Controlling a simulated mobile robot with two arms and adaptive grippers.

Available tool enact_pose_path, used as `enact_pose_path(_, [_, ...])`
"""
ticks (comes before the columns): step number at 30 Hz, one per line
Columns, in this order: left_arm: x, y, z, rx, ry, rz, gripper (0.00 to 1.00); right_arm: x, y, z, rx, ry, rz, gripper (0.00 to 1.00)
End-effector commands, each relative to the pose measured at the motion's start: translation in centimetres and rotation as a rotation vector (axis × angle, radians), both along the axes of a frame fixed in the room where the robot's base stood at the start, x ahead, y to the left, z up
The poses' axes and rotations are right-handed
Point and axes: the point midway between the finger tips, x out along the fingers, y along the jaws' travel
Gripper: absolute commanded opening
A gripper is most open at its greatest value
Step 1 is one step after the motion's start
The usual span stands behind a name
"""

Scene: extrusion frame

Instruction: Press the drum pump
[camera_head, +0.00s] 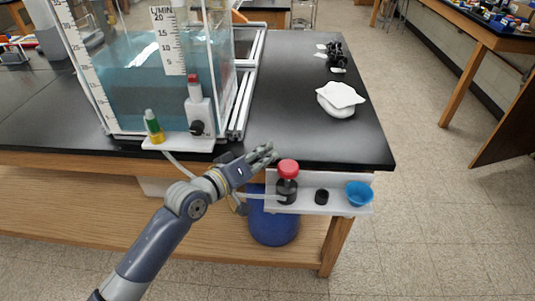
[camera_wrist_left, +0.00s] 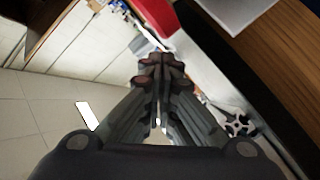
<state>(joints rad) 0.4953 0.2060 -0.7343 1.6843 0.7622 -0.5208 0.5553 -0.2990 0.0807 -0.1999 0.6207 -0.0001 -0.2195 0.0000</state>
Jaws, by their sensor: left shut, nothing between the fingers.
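A pump with a red cap and a dark body (camera_head: 287,183) stands upright at the left end of a white shelf on the table's front edge. A blue drum (camera_head: 273,222) is below it, partly hidden by the shelf. My left gripper (camera_head: 268,152) is shut and empty, just left of the red cap and slightly above it; I see no clear contact. In the left wrist view its shut fingertips (camera_wrist_left: 161,62) point toward a red object (camera_wrist_left: 153,16) at the top, whose identity I cannot tell. My right gripper is not in view.
The white shelf (camera_head: 333,207) also holds a black cap (camera_head: 322,197) and a blue cup (camera_head: 358,194). A clear water tank (camera_head: 140,75) stands left on the black tabletop. A white cloth-covered dish (camera_head: 340,97) lies at right. The tabletop behind the pump is clear.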

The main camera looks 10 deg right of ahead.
Motion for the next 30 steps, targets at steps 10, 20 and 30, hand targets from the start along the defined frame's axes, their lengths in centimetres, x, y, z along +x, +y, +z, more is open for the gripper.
enact_pose_path(10, [-0.4,-0.3,-0.6,0.001,0.001,0.0,0.0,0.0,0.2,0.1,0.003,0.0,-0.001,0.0])
enact_pose_path(20, [-0.4,-0.3,-2.8,0.002,0.003,0.001,0.0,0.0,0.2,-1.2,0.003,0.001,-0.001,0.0])
enact_pose_path(30, [-0.4,-0.4,-5.9,0.004,0.003,-0.001,0.0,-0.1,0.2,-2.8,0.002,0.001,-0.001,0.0])
